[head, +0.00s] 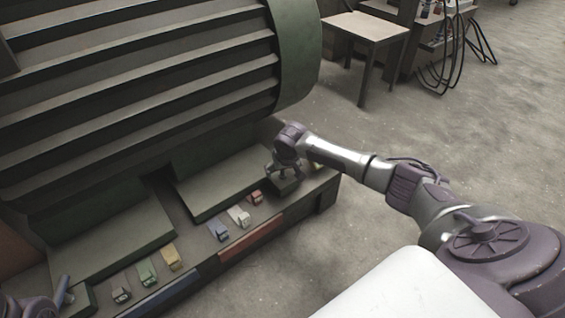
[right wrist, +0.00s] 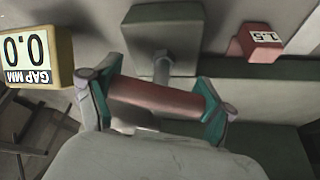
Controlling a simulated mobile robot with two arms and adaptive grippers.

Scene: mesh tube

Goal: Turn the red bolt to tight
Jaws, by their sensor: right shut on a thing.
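The red bolt (right wrist: 155,97) shows in the right wrist view as a red bar lying crosswise between the two teal fingertips. My right gripper (right wrist: 152,100) is shut on it, one finger at each end. In the head view my right gripper (head: 284,171) is at the right end of the dark green machine's base, and it hides the red bolt there. A yellow gauge block (right wrist: 35,56) beside it reads "GAP MM 0.0". My left gripper (head: 28,306) is only partly in view at the lower left corner, and its jaws cannot be made out.
A large ribbed green machine (head: 140,90) stands over the base. Several small coloured blocks line its front ledge, among them a red one (head: 256,197), marked "1.5" in the wrist view (right wrist: 260,42). Floor to the right is clear.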

